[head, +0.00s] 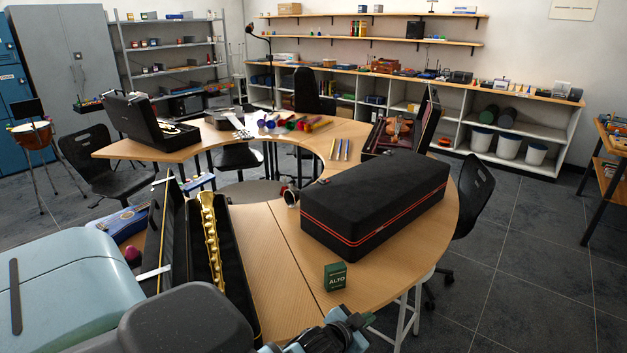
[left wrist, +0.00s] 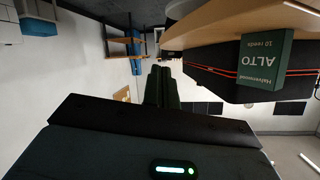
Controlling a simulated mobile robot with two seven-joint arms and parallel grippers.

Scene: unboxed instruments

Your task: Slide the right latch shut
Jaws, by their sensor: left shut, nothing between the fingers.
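A large black case (head: 375,205) with red piping lies closed on the curved wooden table. It also shows in the left wrist view (left wrist: 215,80), upside down. No latch on it can be made out in either view. An open black case with a gold saxophone (head: 211,245) lies to its left; no latch can be told there either. My left gripper (head: 348,328) is at the bottom of the head view, in front of the table's near edge. Its fingers (left wrist: 158,85) are together and empty in the left wrist view, apart from the black case. My right gripper is not in view.
A small green ALTO reed box (head: 335,277) stands near the table's front edge, between my left gripper and the black case. Open instrument cases stand at the back left (head: 150,125) and back right (head: 400,128). A black chair (head: 473,195) is beside the table's right edge.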

